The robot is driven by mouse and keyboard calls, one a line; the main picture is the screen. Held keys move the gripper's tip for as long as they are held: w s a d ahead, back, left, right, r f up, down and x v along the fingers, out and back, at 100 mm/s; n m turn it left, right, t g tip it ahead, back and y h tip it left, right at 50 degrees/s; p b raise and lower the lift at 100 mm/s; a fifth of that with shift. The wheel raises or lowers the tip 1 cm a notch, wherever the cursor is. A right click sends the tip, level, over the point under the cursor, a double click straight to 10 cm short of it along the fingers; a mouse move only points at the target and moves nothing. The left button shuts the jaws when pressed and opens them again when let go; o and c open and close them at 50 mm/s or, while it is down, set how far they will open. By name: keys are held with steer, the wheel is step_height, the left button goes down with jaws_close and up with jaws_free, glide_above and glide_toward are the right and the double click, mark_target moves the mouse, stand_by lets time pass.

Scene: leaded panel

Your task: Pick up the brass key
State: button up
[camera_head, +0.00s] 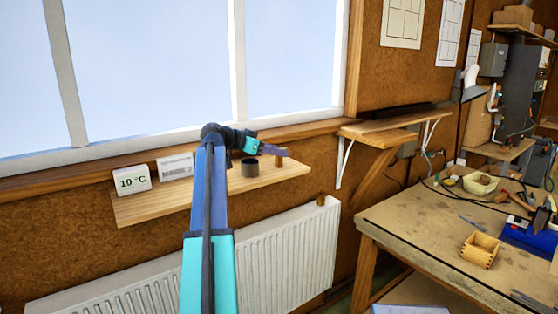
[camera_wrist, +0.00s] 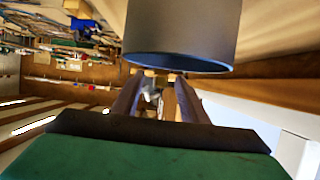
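I cannot make out a brass key for certain in either view. A small brown thing (camera_head: 279,161) shows just under my fingertips at the right part of the wooden shelf (camera_head: 160,207); it is too small to identify. My gripper (camera_head: 281,152) is over the shelf's right part, pointing right. In the wrist view my gripper (camera_wrist: 158,80) has its two dark fingers apart, with a gap between them. A dark grey cylinder (camera_head: 250,168) stands on the shelf beside my gripper. It fills the upper middle of the wrist view (camera_wrist: 183,30), close to the fingers.
A display reading 10 °C (camera_head: 132,180) and a white card (camera_head: 176,167) stand at the shelf's left. The window is behind, a white radiator (camera_head: 285,255) below. A higher bracketed shelf (camera_head: 375,135) is to the right. A cluttered workbench (camera_head: 410,215) stands at the right.

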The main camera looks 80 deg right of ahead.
jaws_close()
steer(key=shift+r, duration=0.15)
stand_by(0.4)
steer(key=shift+r+b, duration=1.1)
steer(key=shift+r, duration=0.55)
steer(key=a+r+b, duration=0.1)
steer(key=a+b, duration=0.3)
steer(key=a, duration=1.2)
steer(key=shift+w+r+b, duration=0.2)
steer(key=shift+w+b, duration=0.15)
steer(key=shift+w, duration=0.05)
